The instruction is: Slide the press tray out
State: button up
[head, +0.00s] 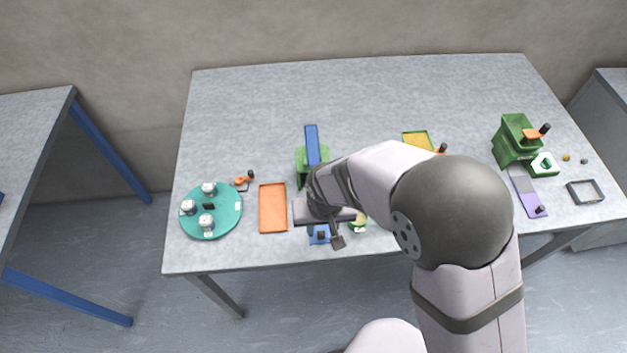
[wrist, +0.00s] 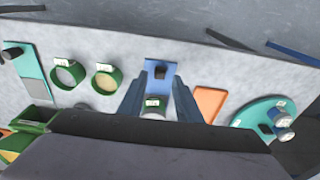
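The blue press tray (head: 319,234) with a black knob lies at the front of the green press (head: 305,165), which has a blue lever on top. In the wrist view the blue tray (wrist: 172,70) lies just beyond my fingertips, with its black knob near its far end. My gripper (wrist: 155,88) is open, with the two fingers apart and a labelled round container (wrist: 153,106) visible between them. I cannot tell whether the fingers touch anything. In the head view my wrist and gripper hide part of the tray and the press front.
An orange tray (head: 272,208) and a teal round stand (head: 225,222) with several jars lie to the left. Two green cups (wrist: 68,74) sit near the tray in the wrist view. A green mill (head: 515,140) stands at the right. The back of the table is clear.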

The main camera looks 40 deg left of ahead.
jog(key=shift+r+p, duration=1.4)
jog(key=shift+r, duration=0.65)
jog(key=s+d+n+g+h, duration=0.1)
jog(key=s+d+n+h, duration=0.15)
jog(key=d, duration=0.55)
jog(key=s+d+n+g+h, duration=0.1)
jog(key=s+d, duration=0.3)
jog(key=d, duration=0.4)
jog(key=w+d+r+m+b, duration=0.1)
jog(key=w+d+r+m, duration=0.1)
jog(key=d, duration=0.5)
jog(key=w+d+r+m+y, duration=0.1)
jog(key=w+d+r+m, duration=0.1)
jog(key=w+d+m, duration=0.2)
jog(key=w+d+r+m+t+y+b, duration=0.1)
jog(key=w+d+r+m, duration=0.2)
jog(key=d+m, duration=0.3)
jog(key=d, duration=0.4)
jog(key=shift+d+b, duration=0.3)
jog(key=shift+d, duration=0.05)
